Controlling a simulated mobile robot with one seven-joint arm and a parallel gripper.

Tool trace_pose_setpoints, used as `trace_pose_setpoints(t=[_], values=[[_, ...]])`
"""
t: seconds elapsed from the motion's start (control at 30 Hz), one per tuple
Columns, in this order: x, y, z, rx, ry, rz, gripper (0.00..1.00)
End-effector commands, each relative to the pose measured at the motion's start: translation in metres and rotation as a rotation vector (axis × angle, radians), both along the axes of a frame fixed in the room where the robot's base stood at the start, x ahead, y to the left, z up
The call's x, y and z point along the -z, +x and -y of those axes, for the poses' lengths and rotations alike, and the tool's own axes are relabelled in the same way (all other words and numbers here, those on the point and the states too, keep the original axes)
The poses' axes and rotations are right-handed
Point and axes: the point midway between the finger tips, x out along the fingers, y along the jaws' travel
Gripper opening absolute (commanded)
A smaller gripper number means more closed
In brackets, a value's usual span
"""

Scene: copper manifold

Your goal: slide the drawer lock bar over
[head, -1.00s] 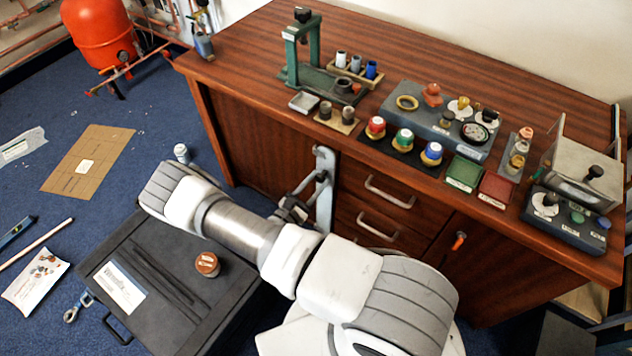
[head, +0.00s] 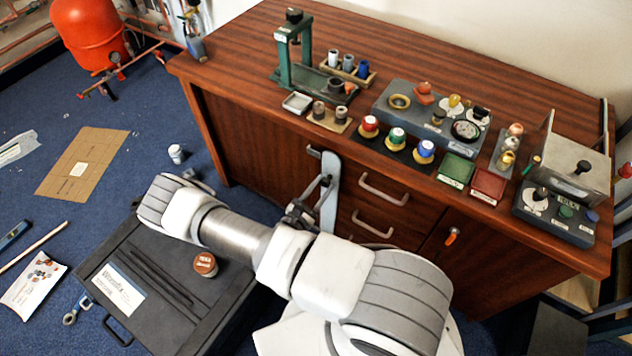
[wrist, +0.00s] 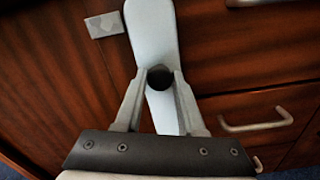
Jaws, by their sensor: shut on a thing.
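The lock bar (head: 330,185) is a pale grey upright bar on the cabinet front, left of the drawers. In the wrist view the bar (wrist: 151,35) leans, its upper end further left than its lower end. A round black knob (wrist: 160,77) stands out from it. My gripper (wrist: 160,84) is shut on this knob, one finger on each side. In the head view my gripper is small and partly covered by my arm. A small grey plate (wrist: 105,25) sits just left of the bar's upper end. The lower part of the bar is hidden behind my gripper.
Drawer handles (head: 383,189) project right of the bar; one handle (wrist: 258,122) is close on the right in the wrist view. A door with an orange latch (head: 452,236) is further right. A dark case (head: 165,290) lies on the floor beneath my arm.

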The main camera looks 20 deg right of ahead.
Motion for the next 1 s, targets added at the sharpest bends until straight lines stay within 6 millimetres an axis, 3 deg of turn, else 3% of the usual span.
trace_pose_setpoints(t=[0.17, 0.2, 0.33, 0.73, 1.0], values=[[0.002, -0.005, 0.002, 0.011, -0.002, -0.006, 0.00], [0.002, -0.005, 0.003, 0.012, -0.002, -0.006, 0.44], [0.001, -0.005, 0.003, 0.011, -0.002, -0.006, 0.67], [0.001, -0.006, -0.003, 0.006, -0.001, -0.004, 0.69], [0.000, -0.033, -0.046, 0.003, 0.000, -0.006, 0.69]])
